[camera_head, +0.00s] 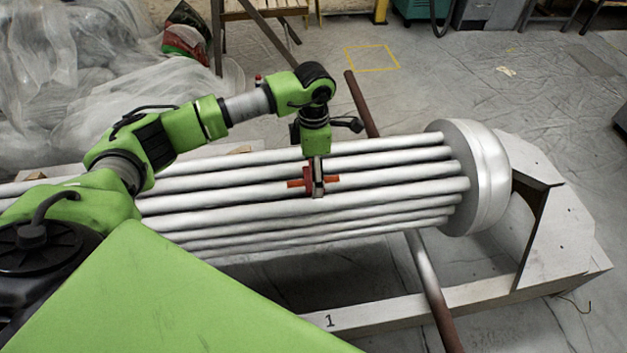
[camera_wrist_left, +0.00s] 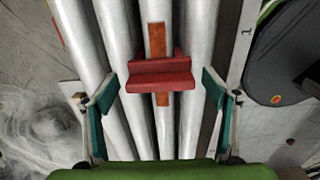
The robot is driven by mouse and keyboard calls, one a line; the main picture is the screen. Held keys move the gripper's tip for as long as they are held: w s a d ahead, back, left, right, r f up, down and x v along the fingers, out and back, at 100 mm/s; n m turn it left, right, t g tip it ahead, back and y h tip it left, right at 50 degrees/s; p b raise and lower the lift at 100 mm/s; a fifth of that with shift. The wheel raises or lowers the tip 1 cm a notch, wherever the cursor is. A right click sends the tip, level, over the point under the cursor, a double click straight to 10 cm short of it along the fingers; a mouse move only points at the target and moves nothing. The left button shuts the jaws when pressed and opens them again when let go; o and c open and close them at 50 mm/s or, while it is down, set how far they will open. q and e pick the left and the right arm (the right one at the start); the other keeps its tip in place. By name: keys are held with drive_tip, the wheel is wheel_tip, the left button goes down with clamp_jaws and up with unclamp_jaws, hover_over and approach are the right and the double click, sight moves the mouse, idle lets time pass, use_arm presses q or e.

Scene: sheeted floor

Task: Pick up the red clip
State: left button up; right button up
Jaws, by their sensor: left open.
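The red clip (camera_head: 308,181) sits on the bundle of silver tubes, at the middle of the head view. In the left wrist view the clip (camera_wrist_left: 160,75) is a red stepped block with an orange strip showing above and below it, lying along one tube. My left gripper (camera_head: 316,178) points down at the clip and partly covers it in the head view. In the left wrist view its two teal-padded fingers (camera_wrist_left: 160,92) are spread wide, one on each side of the clip, with gaps between. It holds nothing. My right gripper is not in view.
The silver tubes (camera_head: 390,190) run left to right into a round silver end cap (camera_head: 478,180). A grey frame (camera_head: 560,215) marked 1 carries them. A brown pole (camera_head: 432,290) passes underneath. Crumpled plastic sheeting (camera_head: 60,75) lies at the back left. Open floor lies behind.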

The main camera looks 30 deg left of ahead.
use_arm(q)
drive_tip(key=c, duration=1.3)
drive_tip(key=shift+r, duration=0.1)
